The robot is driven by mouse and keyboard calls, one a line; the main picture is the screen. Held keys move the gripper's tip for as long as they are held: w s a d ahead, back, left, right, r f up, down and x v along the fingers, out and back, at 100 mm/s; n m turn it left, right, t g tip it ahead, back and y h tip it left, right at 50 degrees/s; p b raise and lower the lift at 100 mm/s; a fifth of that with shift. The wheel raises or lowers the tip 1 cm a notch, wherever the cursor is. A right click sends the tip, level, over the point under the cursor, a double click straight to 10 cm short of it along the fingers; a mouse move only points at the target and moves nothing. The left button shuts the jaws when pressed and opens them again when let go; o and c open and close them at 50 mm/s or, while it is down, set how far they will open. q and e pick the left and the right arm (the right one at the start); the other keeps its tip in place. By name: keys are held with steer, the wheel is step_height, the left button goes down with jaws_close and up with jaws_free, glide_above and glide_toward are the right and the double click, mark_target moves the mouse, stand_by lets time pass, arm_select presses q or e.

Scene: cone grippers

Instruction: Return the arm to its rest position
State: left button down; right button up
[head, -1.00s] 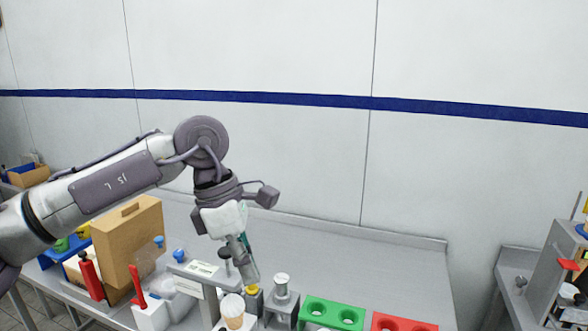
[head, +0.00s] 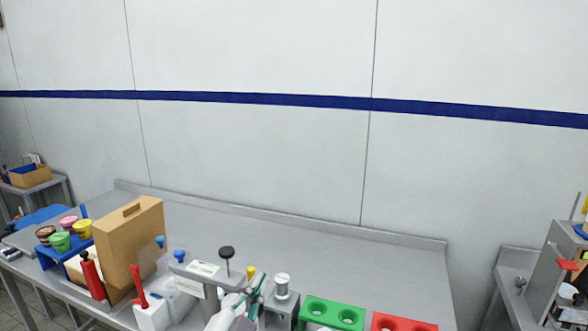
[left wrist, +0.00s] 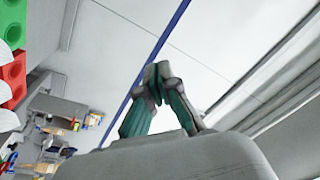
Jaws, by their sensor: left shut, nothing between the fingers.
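My left gripper (head: 256,289) is low in the head view, near the bottom edge, in front of the table's grey and white fixtures. Its two teal-lined fingers also show in the left wrist view (left wrist: 160,72), with their tips together and nothing between them. They point up toward the wall and ceiling there. Most of the left arm is out of the head view. My right gripper is not in view.
A grey stand (head: 196,285), a green rack (head: 331,312) and a red rack (head: 400,322) line the front of the table. A tan board (head: 128,240) and coloured tubs (head: 84,229) stand at the left. The table's back (head: 300,235) is bare.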

arm_select(q)
steer(key=s+a+f+n+g+y, duration=0.2)
steer(key=a+f+n, duration=0.1)
steer(key=f, duration=0.3)
steer(key=s+a+f+n+g+y, duration=0.2)
steer(key=a+f, duration=0.1)
steer(key=f, duration=0.3)
steer(key=s+a+f+n+g+y, duration=0.1)
steer(key=s+a+f+n+g, duration=0.25)
steer(key=s+f+g, duration=0.55)
steer(key=s+a+f+n+g+y, duration=0.15)
steer(key=s+a+f, duration=0.4)
steer(key=s, duration=0.85)
step_height(320, 180, down, 31)
steer(key=s+d+g+b, duration=0.1)
steer(key=s+g, duration=0.2)
steer(key=s+a+f, duration=0.3)
steer(key=s+f, duration=1.2)
steer(key=shift+s+b, duration=0.15)
steer(key=shift+b, duration=0.2)
